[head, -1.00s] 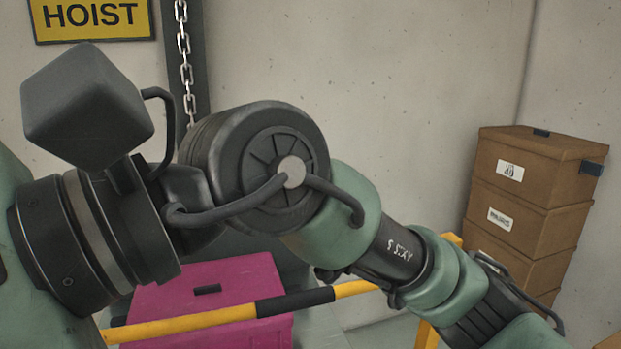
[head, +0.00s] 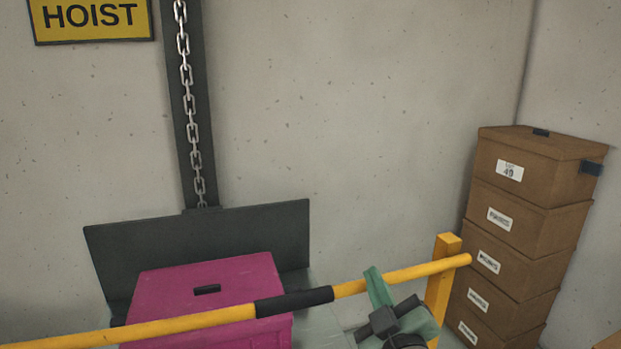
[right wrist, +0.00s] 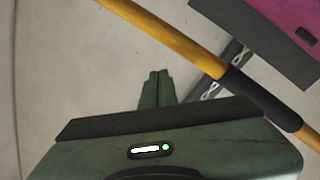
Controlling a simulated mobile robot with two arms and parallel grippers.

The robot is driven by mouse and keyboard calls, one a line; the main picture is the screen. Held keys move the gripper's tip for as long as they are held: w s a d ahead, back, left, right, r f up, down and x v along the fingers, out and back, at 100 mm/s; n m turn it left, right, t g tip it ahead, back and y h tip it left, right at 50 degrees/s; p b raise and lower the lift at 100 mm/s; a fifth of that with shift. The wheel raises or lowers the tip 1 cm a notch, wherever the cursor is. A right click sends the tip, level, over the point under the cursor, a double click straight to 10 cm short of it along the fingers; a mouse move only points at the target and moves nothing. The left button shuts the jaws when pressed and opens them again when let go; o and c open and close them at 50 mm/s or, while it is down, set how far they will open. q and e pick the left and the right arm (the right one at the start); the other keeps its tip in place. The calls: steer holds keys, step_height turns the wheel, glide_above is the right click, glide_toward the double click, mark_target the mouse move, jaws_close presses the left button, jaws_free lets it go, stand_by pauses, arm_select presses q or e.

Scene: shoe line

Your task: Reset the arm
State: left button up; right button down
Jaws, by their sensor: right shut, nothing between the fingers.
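My right gripper (head: 374,274) shows at the bottom of the head view, right of centre, its green fingers pointing up. It is in front of the yellow rail, overlapping it in the picture. In the right wrist view its fingers (right wrist: 155,88) lie side by side, shut, with nothing between them. Most of my right arm is below the head view's lower edge. My left gripper is in neither view.
The yellow rail (head: 200,320) with a black sleeve crosses low to a yellow post (head: 440,285). Behind it are a magenta box (head: 170,285) and a dark panel (head: 130,255). Stacked brown boxes (head: 520,190) stand at right. A chain (head: 190,105) hangs by the wall.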

steer(key=s+d+f+m+g+h, duration=0.1)
steer(key=s+d+f+m+g, duration=0.2)
steer(key=f, duration=0.5)
steer(key=s+d+f+g, duration=0.1)
steer(key=s+f+g, duration=0.2)
steer(key=s+f, duration=0.3)
steer(key=s+d+f+m+g+h, duration=0.1)
steer(key=s+d+f+m+g, duration=0.15)
steer(key=f, duration=0.65)
steer(key=s+d+f+m+g, duration=0.15)
steer(key=s+f+g, duration=0.3)
steer(key=s, duration=0.45)
steer(key=s+d+f+g, duration=0.25)
steer(key=s+f, duration=0.35)
steer(key=s, duration=0.3)
step_height(320, 180, down, 25)
steer(key=s+a+g+p, duration=0.1)
steer(key=s+d+f+g+p, duration=0.1)
steer(key=s+d+f, duration=0.2)
steer(key=s+f, duration=1.2)
steer(key=shift+s, duration=0.9)
steer(key=shift+g, duration=0.25)
